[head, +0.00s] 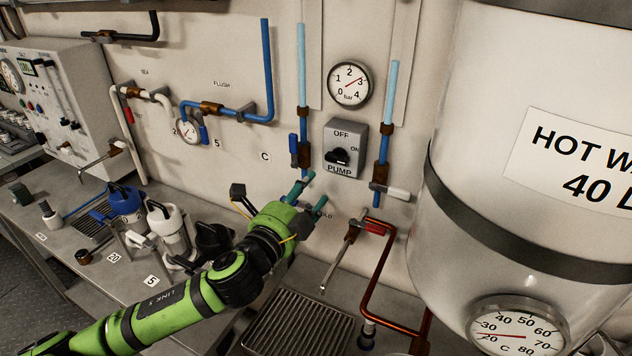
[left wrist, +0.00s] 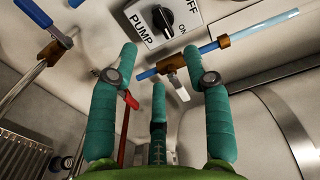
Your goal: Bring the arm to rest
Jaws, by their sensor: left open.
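My left arm, green with dark joints, comes in from the lower left in the head view. My left gripper (head: 305,196) has teal fingers and is near the wall, below the pump switch (head: 345,148). In the left wrist view my left gripper (left wrist: 160,85) shows its teal fingers spread apart with nothing between them. The pump switch (left wrist: 162,22) and a valve with a white handle (left wrist: 178,88) appear beyond the fingers. My right gripper is in neither view.
A large white hot water tank (head: 480,130) stands at the right, with a copper pipe (head: 368,285) beside it. A drain grille (head: 295,322) lies below the gripper. Blue and white jugs (head: 126,203) stand on the counter at left. A pressure gauge (head: 350,84) is on the wall.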

